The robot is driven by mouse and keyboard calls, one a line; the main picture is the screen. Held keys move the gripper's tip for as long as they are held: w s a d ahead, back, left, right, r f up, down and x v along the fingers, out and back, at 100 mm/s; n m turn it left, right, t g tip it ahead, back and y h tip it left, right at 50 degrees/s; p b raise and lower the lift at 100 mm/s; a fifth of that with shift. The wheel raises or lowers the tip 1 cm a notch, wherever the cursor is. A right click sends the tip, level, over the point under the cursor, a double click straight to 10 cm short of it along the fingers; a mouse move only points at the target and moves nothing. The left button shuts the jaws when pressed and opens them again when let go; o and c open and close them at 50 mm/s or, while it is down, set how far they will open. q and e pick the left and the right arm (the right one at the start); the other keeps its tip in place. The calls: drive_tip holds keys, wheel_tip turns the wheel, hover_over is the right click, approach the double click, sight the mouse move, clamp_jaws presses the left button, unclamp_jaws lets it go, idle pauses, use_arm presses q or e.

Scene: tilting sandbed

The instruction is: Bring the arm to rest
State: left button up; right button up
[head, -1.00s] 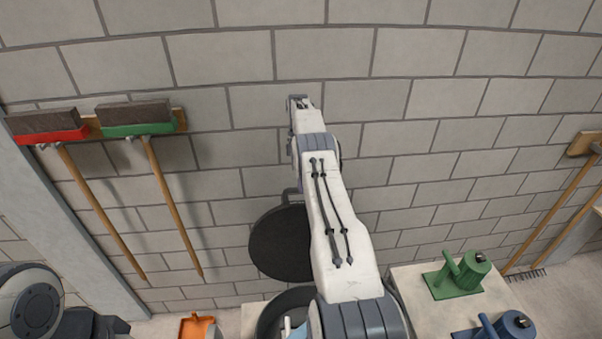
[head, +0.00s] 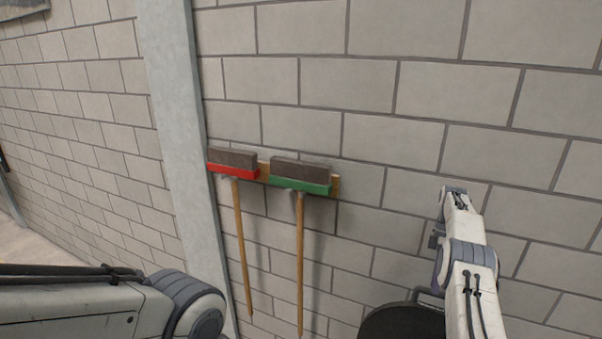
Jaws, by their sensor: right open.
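My right arm rises from the bottom right of the head view, in front of the block wall. Its gripper (head: 455,192) is at the top end of the arm, small and partly hidden by the wrist; it is open, and I see nothing in it. My left arm shows at the lower left, a white link with a grey joint. My left gripper is outside the view.
A red broom (head: 233,165) and a green broom (head: 301,177) hang heads up on a wooden wall rail (head: 335,187). A dark round lid or pan (head: 403,322) shows beside my right arm. A grey post (head: 176,110) stands left of the brooms.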

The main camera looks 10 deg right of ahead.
drive_tip(key=w+a+r+h+b, duration=0.1)
drive_tip(key=w+a+r+b, duration=0.15)
drive_tip(key=a, duration=0.55)
drive_tip(key=w+a+r+h+b, duration=0.1)
drive_tip(key=w+a+b, duration=0.2)
drive_tip(key=a, duration=0.4)
drive_tip(key=s+a+r+m+t+b, duration=0.1)
drive_tip(key=s+a+b, duration=0.15)
drive_tip(key=a, duration=0.65)
drive_tip(key=s+a+m+t+b, duration=0.15)
drive_tip(key=s+a, duration=0.25)
drive_tip(key=a, duration=0.5)
drive_tip(key=s+a+f+t+b, duration=0.1)
drive_tip(key=s+a+b, duration=0.1)
drive_tip(key=s+a, duration=0.3)
drive_tip(key=s+a+f+b, duration=0.1)
drive_tip(key=s+a+b, duration=0.2)
drive_tip(key=s, duration=0.4)
drive_tip(key=s+f+b, duration=0.1)
drive_tip(key=s+f, duration=0.2)
drive_tip(key=s, duration=0.5)
drive_tip(key=s+f+m+t+b, duration=0.1)
drive_tip(key=s+f, duration=0.3)
drive_tip(key=s, duration=0.4)
drive_tip(key=shift+s+d+f+b, duration=0.15)
drive_tip(key=shift+s+f+b, duration=0.2)
drive_tip(key=shift+b, duration=0.45)
drive_tip(key=shift+s+m, duration=0.15)
drive_tip(key=shift+m, duration=0.1)
